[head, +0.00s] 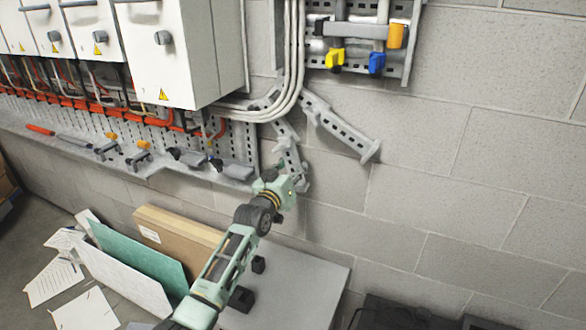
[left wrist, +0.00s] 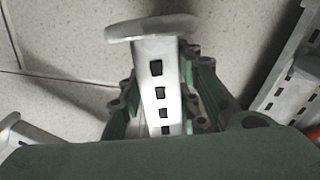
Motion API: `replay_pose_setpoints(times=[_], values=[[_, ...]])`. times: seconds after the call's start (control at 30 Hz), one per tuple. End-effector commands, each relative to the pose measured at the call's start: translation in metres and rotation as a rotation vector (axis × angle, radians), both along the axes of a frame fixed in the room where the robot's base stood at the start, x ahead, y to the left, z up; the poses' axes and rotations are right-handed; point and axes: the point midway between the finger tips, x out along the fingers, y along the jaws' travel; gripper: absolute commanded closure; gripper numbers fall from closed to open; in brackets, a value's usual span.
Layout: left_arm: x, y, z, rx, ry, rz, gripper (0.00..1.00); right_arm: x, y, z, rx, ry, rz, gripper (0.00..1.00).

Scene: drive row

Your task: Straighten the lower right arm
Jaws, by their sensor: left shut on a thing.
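Two grey perforated bracket arms come off the wall below the cable bundle. One (head: 343,130) slants down to the right and ends in a plate. The other (head: 290,157) hangs more steeply, its end beside my left gripper (head: 285,183). In the left wrist view, a perforated bracket arm (left wrist: 158,75) with a rounded end plate (left wrist: 150,27) lies between the green fingers (left wrist: 165,98), which are shut on it. It appears to be the steeper arm. Part of the grip is hidden by the green gripper body. My right gripper is not in view.
White electrical cabinets (head: 168,50) and grey cables (head: 292,60) are above left. A perforated rack (head: 405,70) with yellow and blue clamps hangs above right. A grey tabletop (head: 300,290), cardboard box (head: 180,232) and boards stand below. The wall at right is bare.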

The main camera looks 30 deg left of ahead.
Motion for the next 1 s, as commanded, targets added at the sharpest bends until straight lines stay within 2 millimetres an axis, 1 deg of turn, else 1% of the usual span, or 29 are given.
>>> replay_pose_setpoints(times=[0.03, 0.1, 0.23, 0.3, 0.4, 0.67, 0.7, 0.9, 1.0], values=[[0.0, -0.006, 0.006, -0.06, -0.002, -0.001, 1.0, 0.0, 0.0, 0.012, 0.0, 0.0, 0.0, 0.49], [0.001, -0.014, 0.01, -0.15, -0.007, -0.001, 1.0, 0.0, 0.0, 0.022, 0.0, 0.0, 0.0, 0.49], [0.001, -0.025, 0.016, -0.302, -0.015, -0.001, 1.0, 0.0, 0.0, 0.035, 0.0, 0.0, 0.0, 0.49], [0.001, -0.029, 0.017, -0.358, -0.019, -0.001, 1.0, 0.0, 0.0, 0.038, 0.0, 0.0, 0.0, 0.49], [0.002, -0.03, 0.017, -0.397, -0.022, 0.001, 1.0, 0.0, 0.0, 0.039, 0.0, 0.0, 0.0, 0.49], [0.002, -0.031, 0.016, -0.408, -0.024, -0.001, 1.0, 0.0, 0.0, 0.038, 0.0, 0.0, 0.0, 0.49], [0.002, -0.031, 0.016, -0.408, -0.024, -0.001, 0.68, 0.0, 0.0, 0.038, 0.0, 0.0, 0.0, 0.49], [0.002, -0.031, 0.016, -0.403, -0.023, -0.001, 0.5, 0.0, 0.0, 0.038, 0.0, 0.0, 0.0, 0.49], [0.002, -0.031, 0.016, -0.401, -0.023, 0.0, 0.49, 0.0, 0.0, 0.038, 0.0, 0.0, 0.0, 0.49]])
